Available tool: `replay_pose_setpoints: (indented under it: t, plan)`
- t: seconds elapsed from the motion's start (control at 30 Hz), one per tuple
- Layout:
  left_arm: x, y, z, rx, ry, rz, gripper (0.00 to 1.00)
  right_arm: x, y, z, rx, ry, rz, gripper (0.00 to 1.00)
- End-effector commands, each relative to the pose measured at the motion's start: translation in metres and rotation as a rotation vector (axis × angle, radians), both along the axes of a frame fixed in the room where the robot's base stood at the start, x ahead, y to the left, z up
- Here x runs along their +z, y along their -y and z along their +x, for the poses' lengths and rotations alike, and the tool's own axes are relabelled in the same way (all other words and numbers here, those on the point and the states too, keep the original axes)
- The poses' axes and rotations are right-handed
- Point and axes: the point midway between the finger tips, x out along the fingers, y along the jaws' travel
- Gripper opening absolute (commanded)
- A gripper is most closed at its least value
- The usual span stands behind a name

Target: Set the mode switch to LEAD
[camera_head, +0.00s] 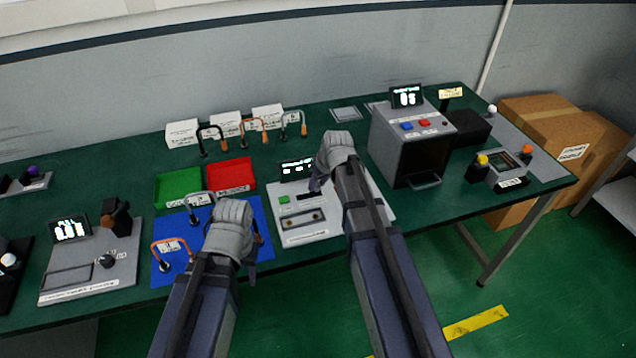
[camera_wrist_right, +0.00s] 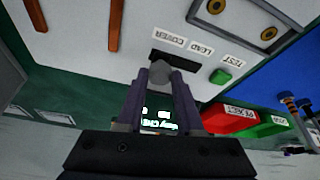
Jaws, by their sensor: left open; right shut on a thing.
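The mode switch is a grey knob (camera_wrist_right: 160,72) in a short black slot (camera_wrist_right: 178,60) on a white panel (camera_head: 299,236). The slot also shows in the head view (camera_head: 307,195). In the right wrist view a COVER label (camera_wrist_right: 168,37) and a LEAD label (camera_wrist_right: 201,48) lie along the slot, and the knob appears nearer the COVER end. My right gripper (camera_wrist_right: 160,80) is shut on the knob, and in the head view its grey hand (camera_head: 317,186) hides the knob. My left gripper (camera_head: 250,275) is open near the blue mat's front; its fingertips are mostly hidden.
A green TEST button (camera_head: 284,199) sits beside the slot, with a small display (camera_head: 297,168) behind. The blue mat (camera_head: 228,208) carries leads. Green (camera_head: 178,187) and red (camera_head: 231,174) trays lie behind it. A grey boxy device (camera_head: 412,140) stands close to the right.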

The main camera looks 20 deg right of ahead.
Motion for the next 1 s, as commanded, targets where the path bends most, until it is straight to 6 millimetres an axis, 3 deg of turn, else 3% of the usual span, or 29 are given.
replay_pose_setpoints:
  t: [0.77,0.87,1.0]
  plan:
    - [0.0,0.0,0.0,0.0,0.0,0.0,0.5,0.0,0.0,0.0,0.0,-0.001,0.0,0.0]
    - [0.0,0.0,0.0,0.0,0.0,0.0,0.5,0.0,-0.005,0.0,0.001,-0.001,0.0,0.0]
    - [0.0,0.0,0.0,0.0,0.0,0.0,0.5,0.0,-0.027,-0.001,0.004,-0.001,0.001,0.0]
